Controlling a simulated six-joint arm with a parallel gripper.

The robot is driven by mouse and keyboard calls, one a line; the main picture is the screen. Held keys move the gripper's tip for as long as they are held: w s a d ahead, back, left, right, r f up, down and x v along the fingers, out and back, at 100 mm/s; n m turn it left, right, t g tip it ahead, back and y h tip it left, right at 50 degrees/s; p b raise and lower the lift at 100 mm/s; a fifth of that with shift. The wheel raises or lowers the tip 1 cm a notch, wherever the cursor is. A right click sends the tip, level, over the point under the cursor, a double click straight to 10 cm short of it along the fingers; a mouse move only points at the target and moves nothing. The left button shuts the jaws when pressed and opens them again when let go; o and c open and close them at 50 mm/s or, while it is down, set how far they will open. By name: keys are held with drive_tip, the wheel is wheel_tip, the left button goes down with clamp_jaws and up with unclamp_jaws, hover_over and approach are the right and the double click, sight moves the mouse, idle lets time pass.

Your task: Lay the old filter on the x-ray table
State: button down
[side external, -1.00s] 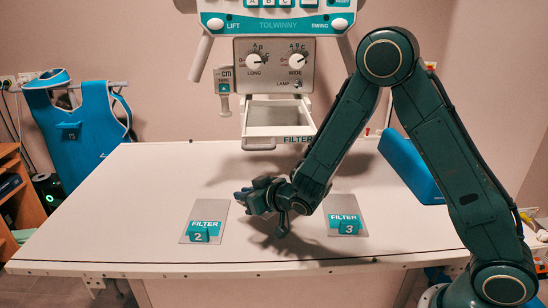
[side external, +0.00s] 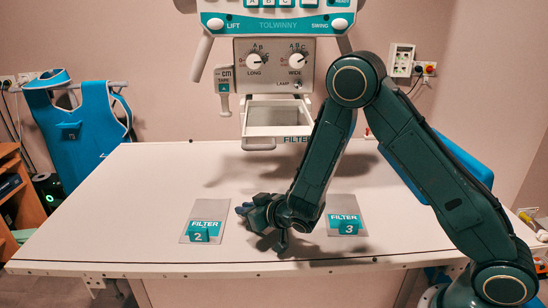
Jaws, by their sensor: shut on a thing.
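My gripper (side external: 243,209) is low over the x-ray table (side external: 130,215), between the two filter plates lying there. Filter 2 (side external: 205,234), a grey plate with a teal tab, lies left of my gripper. Filter 3 (side external: 347,232), a like plate, lies to the right, close to my wrist. I cannot tell whether the held thing touches the table.
The filter drawer (side external: 248,143) is pulled out under the x-ray head (side external: 276,70) and looks empty. A blue wedge (side external: 466,164) lies at the right, partly behind my arm. The left part of the table is clear.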

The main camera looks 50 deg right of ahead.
drive_tip(key=shift+f, duration=0.6)
drive_tip(key=c, duration=1.4)
unclamp_jaws()
drive_tip(key=shift+r, duration=0.1)
drive_tip(key=shift+r, duration=0.55)
drive_tip(key=shift+v, duration=3.7)
